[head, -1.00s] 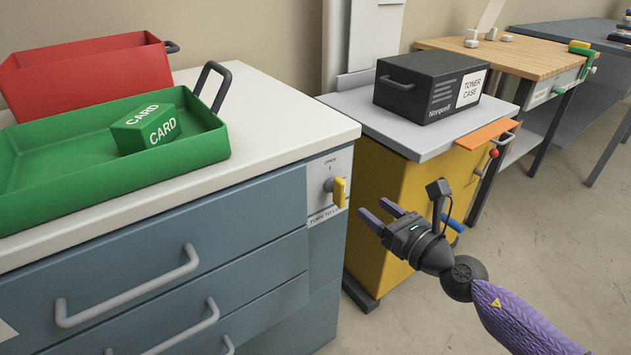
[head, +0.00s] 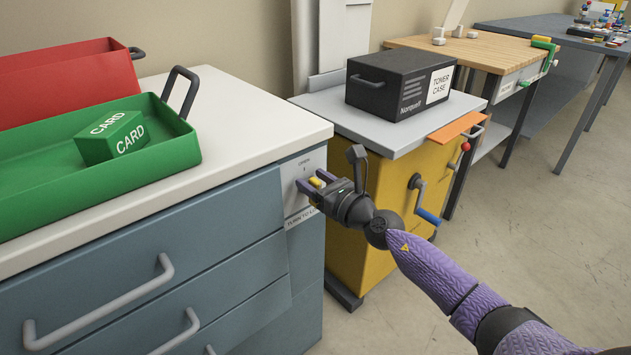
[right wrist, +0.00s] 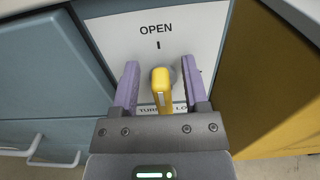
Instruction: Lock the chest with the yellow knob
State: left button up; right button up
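The chest (head: 222,222) is a blue-grey drawer unit with a white top at the left of the head view. Its yellow knob (right wrist: 161,90) sits on a white plate (right wrist: 150,40) marked "OPEN" above, with partly covered "TURN ... LO" lettering below. The knob stands upright, its long side in line with the OPEN mark. My right gripper (right wrist: 158,85) is open around the knob, one purple finger on each side, with gaps visible between fingers and knob. In the head view the right gripper (head: 315,186) is at the plate and mostly covers the knob. My left gripper is not in view.
A green tray (head: 60,193) with a green CARD box (head: 112,138) and a red tray (head: 75,88) stand on the chest. To the right, a yellow cabinet (head: 380,205) carries a black toner case (head: 400,87) and has a blue-handled crank (head: 425,205) close to my right arm.

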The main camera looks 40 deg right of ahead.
grip_shut()
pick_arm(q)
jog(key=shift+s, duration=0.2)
